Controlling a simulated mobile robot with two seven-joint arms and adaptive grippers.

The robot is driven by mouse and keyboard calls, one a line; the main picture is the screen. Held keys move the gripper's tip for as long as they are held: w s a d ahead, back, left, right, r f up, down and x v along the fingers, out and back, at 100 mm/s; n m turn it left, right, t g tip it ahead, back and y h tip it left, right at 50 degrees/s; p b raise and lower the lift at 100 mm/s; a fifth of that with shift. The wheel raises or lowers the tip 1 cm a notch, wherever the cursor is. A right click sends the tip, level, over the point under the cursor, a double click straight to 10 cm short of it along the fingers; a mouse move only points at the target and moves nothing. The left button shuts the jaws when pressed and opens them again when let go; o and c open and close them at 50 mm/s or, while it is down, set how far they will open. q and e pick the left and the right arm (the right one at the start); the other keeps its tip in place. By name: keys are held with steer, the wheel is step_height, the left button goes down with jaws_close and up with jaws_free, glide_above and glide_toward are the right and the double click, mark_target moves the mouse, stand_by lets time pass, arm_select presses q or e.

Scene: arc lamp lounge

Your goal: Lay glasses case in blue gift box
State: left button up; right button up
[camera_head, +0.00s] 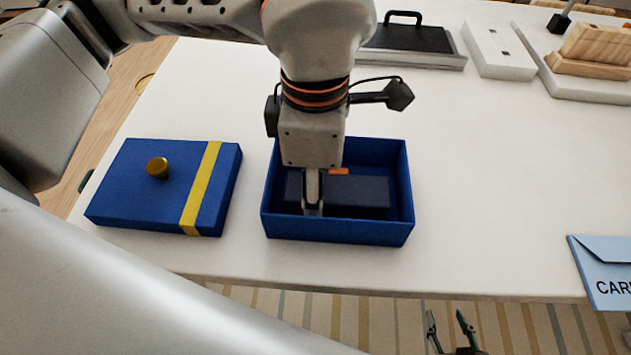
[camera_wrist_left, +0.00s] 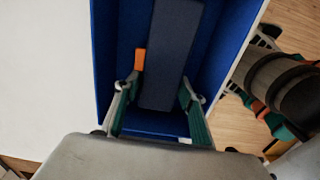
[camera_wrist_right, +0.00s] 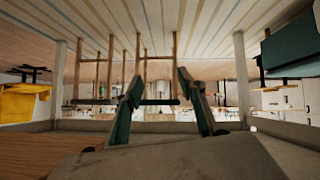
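The dark navy glasses case (camera_head: 358,191) lies in the open blue gift box (camera_head: 335,228), lengthwise along it. The left wrist view also shows the case (camera_wrist_left: 169,55) and the box wall (camera_wrist_left: 103,60). My left gripper (camera_head: 312,208) reaches down into the box over the case. Its fingers (camera_wrist_left: 160,95) are spread, one on each side of the case; contact cannot be made out. My arm hides part of the case and box. My right gripper (camera_head: 450,325) is open and empty, low beyond the table's front edge; its spread fingers show in its wrist view (camera_wrist_right: 158,85).
The blue lid (camera_head: 135,195) with a yellow band and gold knob lies left of the box. An orange piece (camera_head: 338,171) shows beside the case. A light-blue envelope (camera_head: 600,265) lies at the right edge. A black-handled tray (camera_head: 410,42) and wooden blocks (camera_head: 592,50) stand behind.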

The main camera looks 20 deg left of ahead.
arm_select(q)
steer(key=shift+r, duration=0.1)
step_height(320, 180, up, 12)
steer(key=p, duration=0.1)
steer(key=shift+p, duration=0.35)
steer(key=shift+s, duration=0.1)
stand_by(0.7)
